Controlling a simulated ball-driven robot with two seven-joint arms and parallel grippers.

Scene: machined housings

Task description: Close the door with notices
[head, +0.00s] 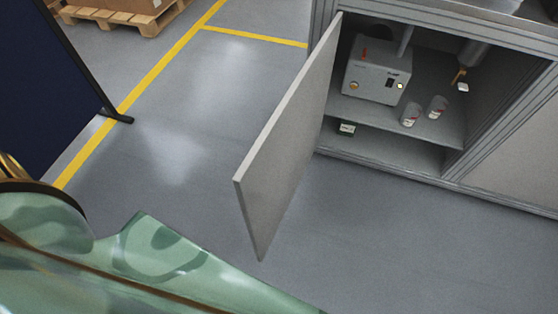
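A grey cabinet door (289,135) stands wide open in the head view, hinged at the left side of the cabinet opening and swung out toward me. The face I see is plain, and no notices show on it; its other face is hidden. The grey cabinet (395,153) stands at the upper right with its inside exposed. Neither of my grippers is in view. Green patterned parts at the lower left, likely mine, are well apart from the door.
Inside the cabinet are a white box-shaped device (376,80), two small cans (411,115) and a small box (347,129) on the lower level. A dark blue panel (45,85) stands at left. A pallet (125,20) lies behind. Grey floor around the door is clear.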

